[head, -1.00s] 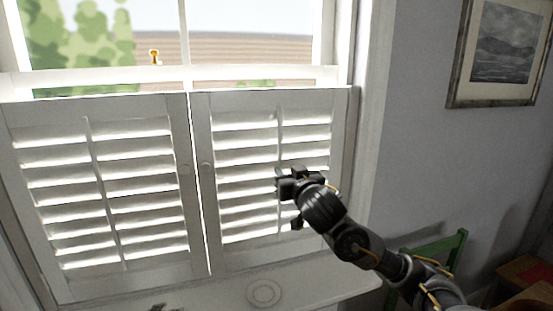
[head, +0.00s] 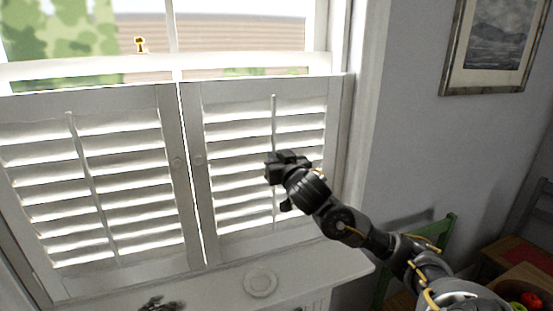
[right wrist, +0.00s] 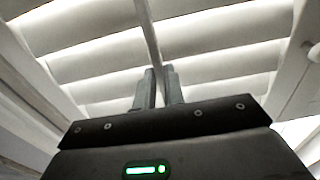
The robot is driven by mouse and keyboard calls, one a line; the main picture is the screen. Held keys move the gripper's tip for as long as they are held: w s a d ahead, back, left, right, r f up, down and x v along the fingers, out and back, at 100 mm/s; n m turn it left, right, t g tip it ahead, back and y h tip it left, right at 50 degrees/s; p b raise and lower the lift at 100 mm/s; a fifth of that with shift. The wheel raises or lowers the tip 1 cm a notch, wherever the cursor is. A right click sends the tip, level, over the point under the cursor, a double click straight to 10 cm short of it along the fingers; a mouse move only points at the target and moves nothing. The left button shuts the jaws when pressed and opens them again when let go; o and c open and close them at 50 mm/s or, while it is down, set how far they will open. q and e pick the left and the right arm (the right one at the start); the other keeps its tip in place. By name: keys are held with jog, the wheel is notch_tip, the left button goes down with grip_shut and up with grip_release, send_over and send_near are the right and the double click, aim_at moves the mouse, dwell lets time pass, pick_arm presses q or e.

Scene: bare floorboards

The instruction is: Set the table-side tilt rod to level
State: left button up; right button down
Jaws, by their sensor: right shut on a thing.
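The table-side tilt rod (head: 274,112) is a thin white upright rod on the front of the right shutter panel (head: 233,92). Its slats (head: 229,171) are slanted, with bright light between them. My right gripper (head: 277,180) is at the rod's middle and hides part of it. In the right wrist view the rod (right wrist: 148,30) runs down between the two fingers (right wrist: 158,88), which are shut on it. A dark piece at the bottom edge of the head view, seemingly my left gripper (head: 161,304), is mostly cut off.
The left shutter panel (head: 90,185) has its own rod (head: 90,180) and slanted slats. A white sill (head: 215,287) with a round plate-like thing (head: 260,283) lies below. A green chair (head: 445,232) and a bowl of fruit (head: 527,300) are at the right.

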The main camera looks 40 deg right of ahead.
notch_tip(320, 180, down, 3)
jog(key=b, duration=0.2)
jog(key=shift+b, duration=0.3)
jog(key=c, duration=1.5)
grip_release()
jog(key=b+v, duration=1)
jog(key=b, duration=0.4)
jog(key=shift+s+a, duration=0.15)
jog(key=shift+s, duration=0.15)
